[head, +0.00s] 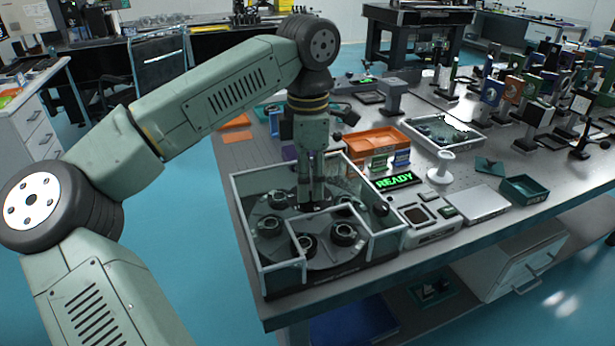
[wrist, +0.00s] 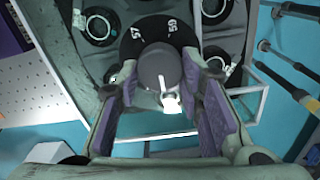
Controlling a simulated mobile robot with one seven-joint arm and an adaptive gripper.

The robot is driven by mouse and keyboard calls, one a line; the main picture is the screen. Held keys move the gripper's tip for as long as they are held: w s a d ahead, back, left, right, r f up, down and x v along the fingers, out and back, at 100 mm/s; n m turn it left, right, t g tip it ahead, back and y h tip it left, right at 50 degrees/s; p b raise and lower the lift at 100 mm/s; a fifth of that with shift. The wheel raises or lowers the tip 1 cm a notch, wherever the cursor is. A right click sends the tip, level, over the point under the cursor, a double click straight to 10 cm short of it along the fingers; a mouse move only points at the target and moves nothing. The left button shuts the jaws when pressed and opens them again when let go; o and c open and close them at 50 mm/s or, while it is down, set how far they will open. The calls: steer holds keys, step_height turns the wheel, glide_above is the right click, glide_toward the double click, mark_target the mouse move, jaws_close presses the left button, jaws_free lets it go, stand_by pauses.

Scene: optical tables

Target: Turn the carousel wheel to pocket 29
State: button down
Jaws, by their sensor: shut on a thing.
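The carousel wheel (head: 275,262) is a dark disc with several round black-rimmed pockets, inside a clear-walled, white-framed enclosure (head: 262,255) on the table. My gripper (head: 312,203) reaches down into the enclosure from above, near the middle of the wheel. In the wrist view my gripper (wrist: 160,80) has its purple-padded fingers on both sides of a round grey knob (wrist: 156,66), shut on it. The knob has a white pointer mark. Around it is a black dial (wrist: 150,32) with small white numbers, turned and too small to read surely. My fingers hide part of the wheel.
An orange tray (head: 375,142) is behind.

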steer(key=shift+w+m+p, duration=0.1)
steer(key=shift+m+p, duration=0.2)
steer(key=shift+m, duration=2.7)
steer(key=c, duration=1.1)
jaws_free()
step_height(320, 180, up, 12)
